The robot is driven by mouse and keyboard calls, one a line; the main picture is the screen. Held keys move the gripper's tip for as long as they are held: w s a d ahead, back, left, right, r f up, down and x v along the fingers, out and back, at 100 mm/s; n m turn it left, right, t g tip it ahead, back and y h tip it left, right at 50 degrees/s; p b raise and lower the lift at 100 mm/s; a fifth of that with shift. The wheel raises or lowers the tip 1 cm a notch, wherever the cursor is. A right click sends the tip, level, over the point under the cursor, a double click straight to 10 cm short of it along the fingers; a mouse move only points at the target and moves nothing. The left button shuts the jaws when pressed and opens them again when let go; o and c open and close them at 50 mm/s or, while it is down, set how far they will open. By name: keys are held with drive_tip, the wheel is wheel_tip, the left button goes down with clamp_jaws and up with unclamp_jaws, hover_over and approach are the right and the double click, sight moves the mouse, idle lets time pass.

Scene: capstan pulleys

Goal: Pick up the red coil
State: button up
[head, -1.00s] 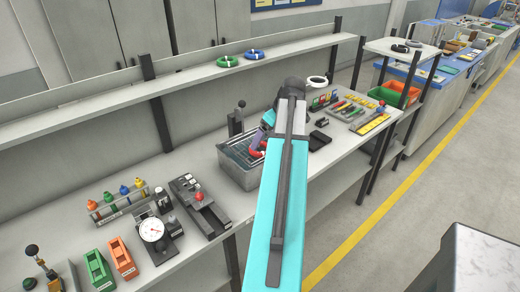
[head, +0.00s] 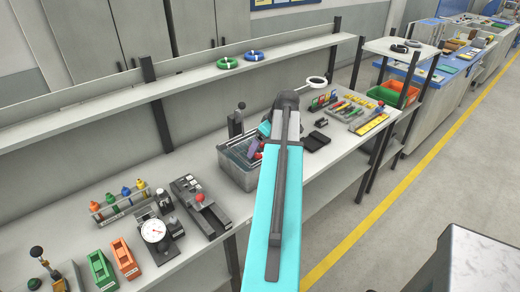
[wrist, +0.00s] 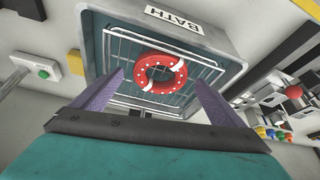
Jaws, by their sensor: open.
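The red coil (wrist: 160,71), a ring with white bands and pale dots, lies in the wire basket of the grey bath (wrist: 205,40) in the wrist view. My gripper (wrist: 160,82) is open, with one purple finger on each side of the coil in the picture; it holds nothing. I cannot tell how far the fingertips are above the coil. In the head view, the bath (head: 236,175) stands on the bench, my gripper (head: 253,147) is over it, and my arm hides most of the coil, leaving a small red piece.
A black post tool (head: 236,122) stands behind the bath. A grey fixture with a red knob (head: 200,198) is to its left, and a small dark tray (head: 316,141) to its right. Green (head: 228,62) and blue (head: 254,56) coils lie on the shelf above.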

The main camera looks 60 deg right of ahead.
drive_tip(key=shift+w+f, duration=0.25)
drive_tip(key=shift+f, duration=0.35)
drive_tip(key=c, duration=1.3)
drive_tip(key=shift+o, duration=0.2)
drive_tip(key=shift+r, duration=0.2)
drive_tip(key=shift+d+r+b, duration=0.1)
drive_tip(key=shift+r+b, duration=0.65)
drive_tip(key=shift+r, duration=0.6)
drive_tip(key=s+d+r+b, duration=0.1)
drive_tip(key=s+d+b, duration=0.1)
drive_tip(key=s, duration=0.5)
drive_tip(key=s+d+r+b, duration=0.1)
drive_tip(key=s+d+b, duration=0.2)
drive_tip(key=s, duration=0.4)
drive_tip(key=shift+s+d, duration=0.35)
drive_tip(key=shift+d, duration=0.3)
